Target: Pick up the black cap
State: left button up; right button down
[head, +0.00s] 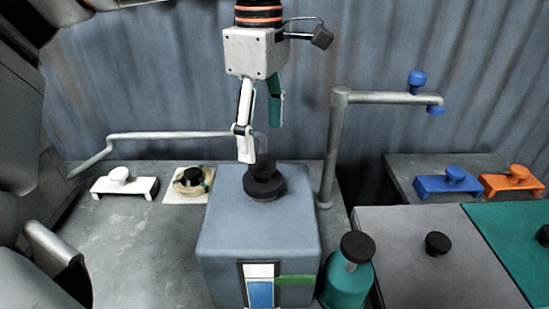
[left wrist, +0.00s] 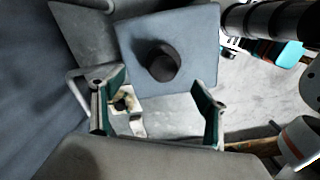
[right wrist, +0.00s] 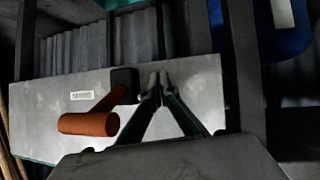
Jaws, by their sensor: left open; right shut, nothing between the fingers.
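A round black cap (head: 264,186) with a narrower top sits on the blue-grey box (head: 222,235) in the middle of the head view. The left wrist view also shows the cap (left wrist: 152,55) on the box (left wrist: 196,28). My left gripper (head: 262,143) is open and empty, with its fingers pointing down just above the cap. In the left wrist view the gripper (left wrist: 158,98) has its fingers wide apart, with the cap beyond them. My right gripper (right wrist: 160,80) is shut and empty; it is out of the head view.
A green bottle (head: 345,287) with a black top stands right of the box. Another black knob (head: 437,243) sits on a grey surface. A metal post (head: 333,150) rises close behind the box. White (head: 124,184), blue (head: 447,182) and orange (head: 512,181) fixtures flank it.

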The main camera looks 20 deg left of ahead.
aim_at(262, 162)
pick_arm(q)
jog(key=shift+s+f, duration=0.2)
jog(key=shift+f, duration=1.7)
jog(key=shift+s+f, duration=0.2)
jog(key=shift+f, duration=1.7)
jog(key=c, duration=1.3)
jog(key=shift+r, duration=0.1)
jog(key=shift+c, duration=0.2)
notch_tip(262, 162, up, 10)
jog(key=shift+f, duration=0.2)
jog(key=shift+n+p, duration=0.3)
jog(key=shift+n, duration=0.8)
jog(key=n, duration=0.6)
jog(key=shift+f, duration=0.35)
jog(key=n, duration=0.6)
jog(key=shift+f+n+p, duration=0.3)
jog(key=shift+f+p, duration=0.05)
jog(key=n, duration=0.3)
jog(key=shift+f, duration=0.35)
